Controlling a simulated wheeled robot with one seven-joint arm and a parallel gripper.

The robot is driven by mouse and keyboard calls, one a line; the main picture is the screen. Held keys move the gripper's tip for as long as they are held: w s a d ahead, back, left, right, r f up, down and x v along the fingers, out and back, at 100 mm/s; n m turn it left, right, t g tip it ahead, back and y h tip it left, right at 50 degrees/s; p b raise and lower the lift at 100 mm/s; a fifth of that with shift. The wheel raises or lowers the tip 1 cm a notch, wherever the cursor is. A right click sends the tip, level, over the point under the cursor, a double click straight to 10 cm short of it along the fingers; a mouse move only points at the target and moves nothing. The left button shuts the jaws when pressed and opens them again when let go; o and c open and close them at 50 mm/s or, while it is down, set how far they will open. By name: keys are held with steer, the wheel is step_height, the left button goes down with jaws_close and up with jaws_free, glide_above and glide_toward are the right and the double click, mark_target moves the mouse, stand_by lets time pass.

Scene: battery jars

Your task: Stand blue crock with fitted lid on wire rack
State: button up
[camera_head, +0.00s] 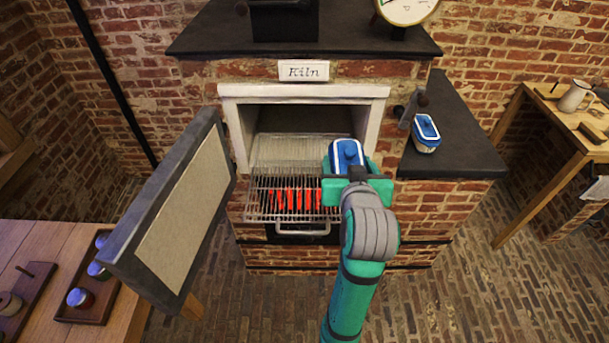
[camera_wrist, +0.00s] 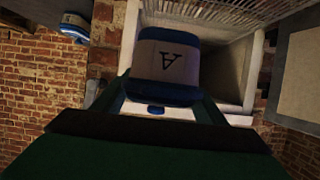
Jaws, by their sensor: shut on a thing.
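My gripper (camera_head: 354,182) is shut on a blue crock (camera_head: 346,153) with a blue, white-striped lid on top. The crock is at the right end of the wire rack (camera_head: 270,196), in front of the kiln opening. I cannot tell whether its base touches the rack. In the wrist view the crock (camera_wrist: 168,62) sits between the fingers, a black letter A on its pale body, upside down in the picture. The rack (camera_wrist: 235,12) shows beyond it. A second blue-lidded crock (camera_head: 426,134) stands on the dark side counter; it also shows in the wrist view (camera_wrist: 74,27).
The kiln (camera_head: 303,91) is open, its door (camera_head: 170,215) swung out to the left. Red glowing bars lie under the rack. A tray (camera_head: 98,308) with several jars is on the left table. The rack's left and middle are clear.

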steer(key=w+a+f, duration=0.4)
steer(key=a, duration=0.1)
steer(key=w+a+f, duration=0.5)
steer(key=shift+f, duration=0.2)
steer(key=shift+w+a+f, duration=0.1)
steer(key=shift+w+f, duration=0.05)
steer(key=shift+f, duration=1.45)
steer(key=shift+f, duration=0.15)
steer(key=o, duration=1.6)
